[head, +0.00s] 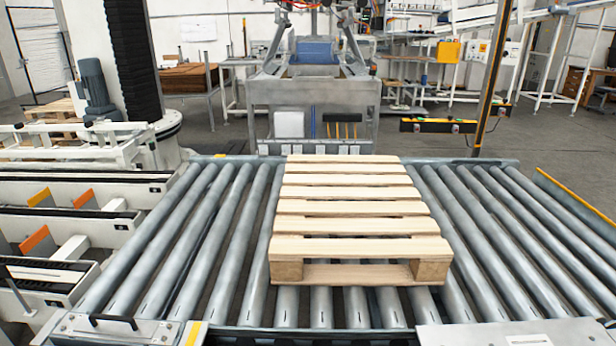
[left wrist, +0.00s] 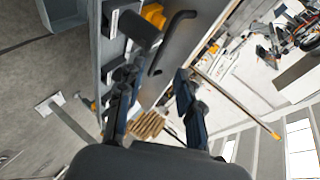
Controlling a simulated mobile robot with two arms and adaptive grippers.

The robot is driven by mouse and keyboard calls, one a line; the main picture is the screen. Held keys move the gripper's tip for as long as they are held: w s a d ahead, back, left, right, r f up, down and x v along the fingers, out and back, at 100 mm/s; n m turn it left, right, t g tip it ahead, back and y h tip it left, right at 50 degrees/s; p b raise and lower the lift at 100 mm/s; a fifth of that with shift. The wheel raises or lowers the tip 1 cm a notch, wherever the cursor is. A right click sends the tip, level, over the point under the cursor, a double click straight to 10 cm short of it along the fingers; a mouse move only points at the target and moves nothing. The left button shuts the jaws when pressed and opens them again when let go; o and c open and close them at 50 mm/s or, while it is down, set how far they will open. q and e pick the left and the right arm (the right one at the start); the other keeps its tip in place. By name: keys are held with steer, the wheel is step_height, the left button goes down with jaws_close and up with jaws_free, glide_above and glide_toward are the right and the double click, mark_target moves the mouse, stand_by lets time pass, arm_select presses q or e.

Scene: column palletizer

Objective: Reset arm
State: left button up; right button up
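My left gripper (left wrist: 156,78) shows in the left wrist view with its two dark fingers spread apart. Nothing is held between the fingers. The wrist view is strongly tilted, and a small stack of wooden slats (left wrist: 150,124) shows in the background between the fingers. Neither of my arms shows in the head view. My right gripper is not in view in any frame.
A wooden pallet (head: 350,207) lies flat and empty on the roller conveyor (head: 232,230) in front of me. Bare rollers lie on both sides of it. A grey machine frame (head: 313,92) stands behind it. A yellow-black bar (head: 438,126) stands behind right.

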arm_select(q)
steer(key=a+n+g+y, duration=0.1)
steer(key=a+n+y, duration=0.2)
steer(key=a+n, duration=0.35)
steer(key=s+a+r+n+g+y, duration=0.1)
steer(key=s+a+n+g, duration=0.7)
steer(key=s+n, duration=0.35)
step_height(320, 180, down, 25)
steer(key=s+g+p, duration=0.1)
steer(key=s+p, duration=0.2)
steer(key=s+a+f+m+g+p, duration=0.1)
steer(key=s+a+f, duration=0.1)
steer(key=s+f, duration=1.1)
steer(key=s, duration=0.2)
steer(key=shift+s+a+f+y, duration=0.15)
steer(key=shift+s+a+y, duration=0.1)
steer(key=shift+s+y, duration=0.1)
steer(key=shift+w, duration=0.15)
